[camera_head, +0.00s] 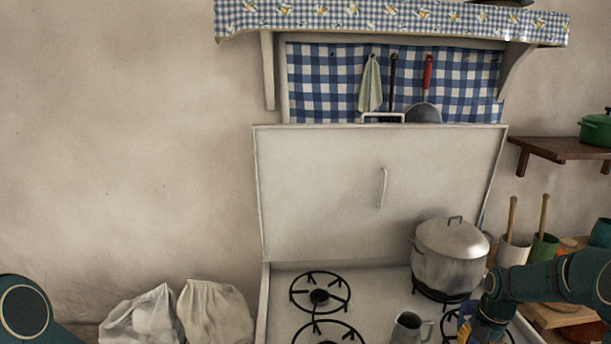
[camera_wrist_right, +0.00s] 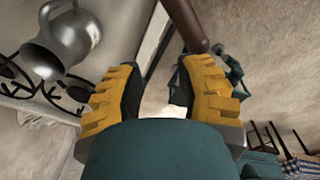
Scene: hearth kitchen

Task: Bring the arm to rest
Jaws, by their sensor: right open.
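My right arm comes in from the right edge of the head view, and its gripper (camera_head: 470,328) is low over the front right of the stove, beside a grey metal jug (camera_head: 408,329). In the right wrist view the two yellow fingers of this gripper (camera_wrist_right: 160,88) stand apart with nothing between them. The jug (camera_wrist_right: 62,42) shows at the upper left there, clear of the fingers. Of my left arm only a teal link shows at the lower left of the head view; its gripper is out of view.
The stove (camera_head: 283,285) has its lid (camera_head: 320,190) raised. A lidded pot (camera_head: 450,255) stands on the back right burner, close to my right arm. Crocks (camera_head: 513,252) with wooden handles stand at right.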

